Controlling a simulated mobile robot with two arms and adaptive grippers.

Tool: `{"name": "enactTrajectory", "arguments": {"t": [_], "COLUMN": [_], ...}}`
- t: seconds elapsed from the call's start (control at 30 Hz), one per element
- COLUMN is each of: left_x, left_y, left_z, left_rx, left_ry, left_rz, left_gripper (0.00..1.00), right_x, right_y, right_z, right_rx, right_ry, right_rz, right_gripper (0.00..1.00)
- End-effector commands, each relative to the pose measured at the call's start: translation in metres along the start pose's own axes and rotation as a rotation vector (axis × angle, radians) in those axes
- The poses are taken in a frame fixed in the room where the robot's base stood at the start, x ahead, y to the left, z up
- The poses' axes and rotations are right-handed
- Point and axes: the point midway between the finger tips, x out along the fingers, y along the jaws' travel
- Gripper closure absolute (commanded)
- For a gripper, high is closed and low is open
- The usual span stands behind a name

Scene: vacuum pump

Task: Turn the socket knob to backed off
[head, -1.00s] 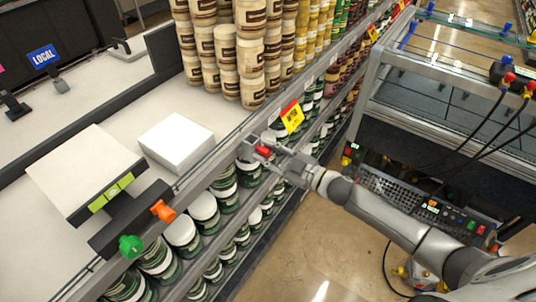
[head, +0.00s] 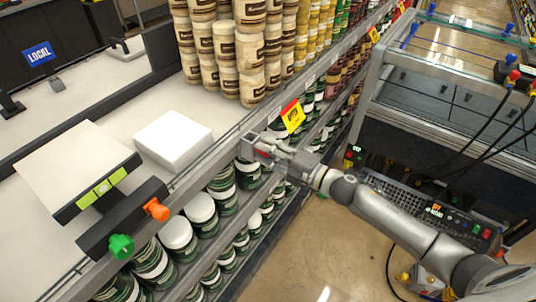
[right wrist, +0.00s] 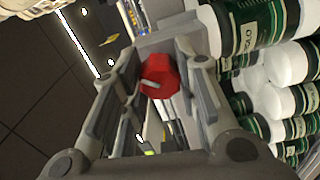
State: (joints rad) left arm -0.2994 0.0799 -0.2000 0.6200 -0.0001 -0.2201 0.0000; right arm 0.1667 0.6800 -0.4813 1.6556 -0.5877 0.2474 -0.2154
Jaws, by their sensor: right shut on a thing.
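A red faceted knob (right wrist: 160,74) with a pale pointer line on its face sits between the two fingers of my right gripper (right wrist: 157,85) in the right wrist view. The fingers are shut on its sides. In the head view my right gripper (head: 262,148) is at the shelf's front rail, and only a little of the red knob shows, mostly hidden by the fingers. An orange knob (head: 157,209) and a green knob (head: 121,246) stick out of a dark bar (head: 125,217) further along the rail to the left. My left gripper is not in view.
White-lidded green jars (head: 179,236) fill the shelves just below the rail, close to my gripper. A white box (head: 173,140) lies on the counter. Stacked beige cans (head: 238,50) stand behind. A yellow-red price tag (head: 292,115) hangs right beside the gripper.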

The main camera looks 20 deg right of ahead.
Motion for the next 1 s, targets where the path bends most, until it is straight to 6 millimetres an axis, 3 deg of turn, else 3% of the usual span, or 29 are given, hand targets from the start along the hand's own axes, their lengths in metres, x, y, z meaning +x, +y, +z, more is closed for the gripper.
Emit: {"name": "enactTrajectory", "arguments": {"t": [0.5,1.0], "left_x": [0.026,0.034], "left_y": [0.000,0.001], "left_z": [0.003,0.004], "left_rx": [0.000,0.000], "left_ry": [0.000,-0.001], "left_rz": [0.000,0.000], "left_gripper": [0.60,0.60], "right_x": [0.000,0.000], "right_y": [-0.004,-0.003], "right_z": [-0.001,-0.001], "right_rx": [-0.443,-0.619], "right_ry": [0.002,0.004], "right_rz": [-0.002,-0.003], "right_gripper": [0.95,0.95]}}
